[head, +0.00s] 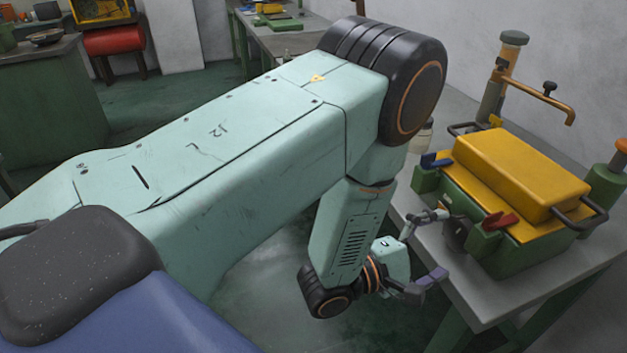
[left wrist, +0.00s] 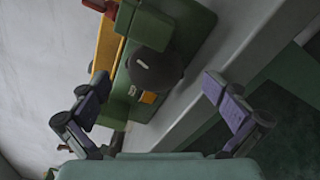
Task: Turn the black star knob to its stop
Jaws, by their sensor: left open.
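The black star knob (head: 457,232) is on the front side of a green and yellow machine (head: 520,255), partly hidden by my gripper's finger. In the left wrist view the knob (left wrist: 155,72) is a dark round shape with a short pale mark on its face. It lies between and beyond my fingertips. My left gripper (head: 438,245) is open, with its purple-grey fingers spread to either side of the knob's line and apart from it. The same gripper (left wrist: 155,90) shows empty in the left wrist view. My right gripper is out of view.
The machine stands on a grey table (head: 480,300). A red lever (head: 500,220) is just right of the knob, and a blue lever (head: 437,160) is at the machine's left corner. A post with a bent copper-coloured pipe (head: 540,98) rises behind. Open floor lies left of the table.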

